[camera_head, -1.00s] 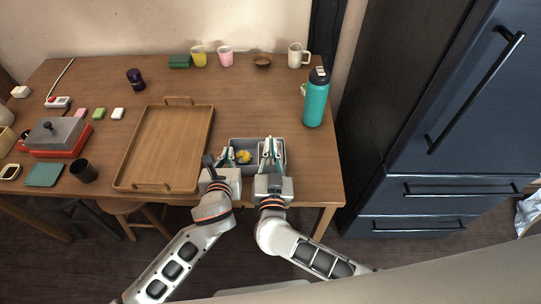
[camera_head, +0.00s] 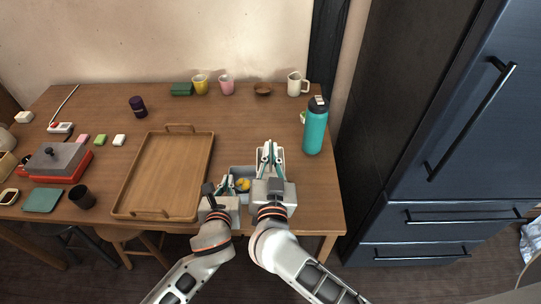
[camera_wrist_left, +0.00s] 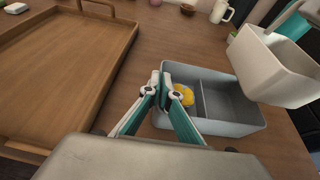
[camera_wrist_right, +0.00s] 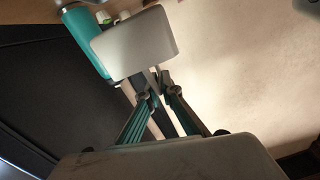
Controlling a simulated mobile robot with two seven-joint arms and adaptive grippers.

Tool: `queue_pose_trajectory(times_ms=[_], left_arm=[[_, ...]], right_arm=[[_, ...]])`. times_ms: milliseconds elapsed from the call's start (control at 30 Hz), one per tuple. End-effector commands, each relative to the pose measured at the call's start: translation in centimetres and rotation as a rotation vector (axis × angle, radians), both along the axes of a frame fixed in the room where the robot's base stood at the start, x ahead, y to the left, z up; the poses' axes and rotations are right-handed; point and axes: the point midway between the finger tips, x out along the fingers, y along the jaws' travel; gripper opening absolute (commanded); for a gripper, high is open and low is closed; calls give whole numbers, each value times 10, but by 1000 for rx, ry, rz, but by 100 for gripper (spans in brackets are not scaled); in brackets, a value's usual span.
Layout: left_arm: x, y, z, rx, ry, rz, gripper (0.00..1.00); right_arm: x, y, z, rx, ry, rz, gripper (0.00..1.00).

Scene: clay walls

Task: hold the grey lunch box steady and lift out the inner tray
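The grey lunch box (camera_head: 240,170) stands on the table near its front edge. In the left wrist view the box (camera_wrist_left: 228,128) has a divider, a yellow item (camera_wrist_left: 186,95) in its left compartment and a bare right compartment. My left gripper (camera_head: 226,181) is closed at the box's left wall, with the wall between its fingertips (camera_wrist_left: 165,77). The inner tray (camera_wrist_left: 268,62) is off-white and hangs tilted above the right end of the box, clear of it. My right gripper (camera_head: 267,149) is shut on its wall; the tray fills the upper middle of the right wrist view (camera_wrist_right: 135,43).
A wooden tray (camera_head: 168,175) lies just left of the box. A teal bottle (camera_head: 315,130) stands to the right behind it. A small brown bowl (camera_head: 263,88), cups and a white mug (camera_head: 295,86) stand at the back. Table between box and bowl is clear.

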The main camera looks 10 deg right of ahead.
Motion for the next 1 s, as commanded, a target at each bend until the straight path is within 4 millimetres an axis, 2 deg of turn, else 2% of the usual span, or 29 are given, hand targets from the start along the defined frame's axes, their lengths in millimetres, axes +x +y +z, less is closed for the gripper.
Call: queue_pose_trajectory(times_ms=[67,200,500,633,767,1000], left_arm=[[0,0,0,0,0,0,0],[0,0,0,0,0,0,24],[0,0,0,0,0,0,24],[-7,1,2,0,0,-1,24],[-24,3,9,0,1,-1,24],[-70,8,28,-1,2,-2,24]], right_arm=[[0,0,0,0,0,0,0],[0,0,0,0,0,0,0],[0,0,0,0,-1,0,0],[0,0,0,0,-1,0,0],[0,0,0,0,-1,0,0],[0,0,0,0,-1,0,0]])
